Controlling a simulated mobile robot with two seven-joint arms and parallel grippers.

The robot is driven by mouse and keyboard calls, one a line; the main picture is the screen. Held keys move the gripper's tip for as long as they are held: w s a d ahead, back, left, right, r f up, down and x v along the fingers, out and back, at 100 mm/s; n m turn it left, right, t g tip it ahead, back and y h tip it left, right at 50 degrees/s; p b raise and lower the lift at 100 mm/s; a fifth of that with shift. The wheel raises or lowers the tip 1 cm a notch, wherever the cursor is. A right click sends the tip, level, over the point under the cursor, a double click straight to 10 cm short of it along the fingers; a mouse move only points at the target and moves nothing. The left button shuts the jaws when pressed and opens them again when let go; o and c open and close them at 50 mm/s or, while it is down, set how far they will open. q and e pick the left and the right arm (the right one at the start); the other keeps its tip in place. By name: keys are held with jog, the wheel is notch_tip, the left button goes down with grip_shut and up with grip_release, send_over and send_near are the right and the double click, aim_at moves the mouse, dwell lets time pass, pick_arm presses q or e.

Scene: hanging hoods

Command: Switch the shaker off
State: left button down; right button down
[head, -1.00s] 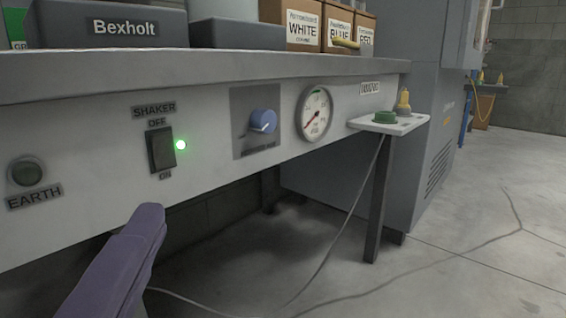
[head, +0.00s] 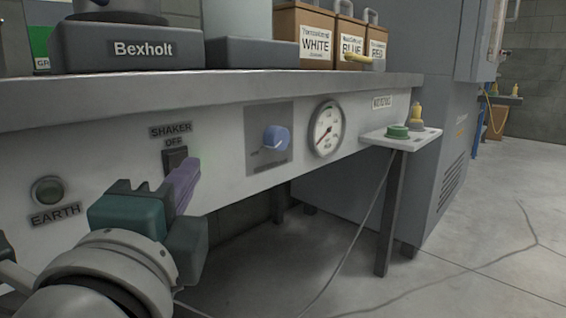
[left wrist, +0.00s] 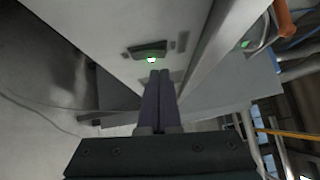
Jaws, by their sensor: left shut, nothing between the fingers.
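The shaker switch (head: 175,158) is a dark rocker on the pale front panel, under the labels SHAKER and OFF. My left gripper (head: 188,172) is shut and empty, with its purple fingers in front of the switch's lower right part. They hide that part and the ON label in the head view. In the left wrist view the switch (left wrist: 147,48) lies just beyond the fingertips (left wrist: 160,73), and its lamp (left wrist: 152,60) glows green. I cannot tell whether the fingers touch the switch. My right gripper is not in view.
Right of the switch are a blue knob (head: 276,138) and a round gauge (head: 326,128). The EARTH socket (head: 47,191) is to the left. The bench edge (head: 230,88) overhangs the panel. A small shelf (head: 420,138) juts out at right, with a cable hanging below.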

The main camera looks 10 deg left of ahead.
pick_arm(q)
jog(key=shift+w+a+r, duration=0.1)
jog(key=shift+w+a, duration=0.3)
jog(key=shift+a, duration=0.25)
jog(key=shift+r+p, duration=0.3)
jog(key=shift+p, duration=0.5)
jog(key=shift+w+a+f+n+g+p, duration=0.1)
jog(key=shift+a+n+g+p, duration=0.1)
jog(key=shift+n+g+p, duration=0.15)
jog(key=shift+f, duration=0.15)
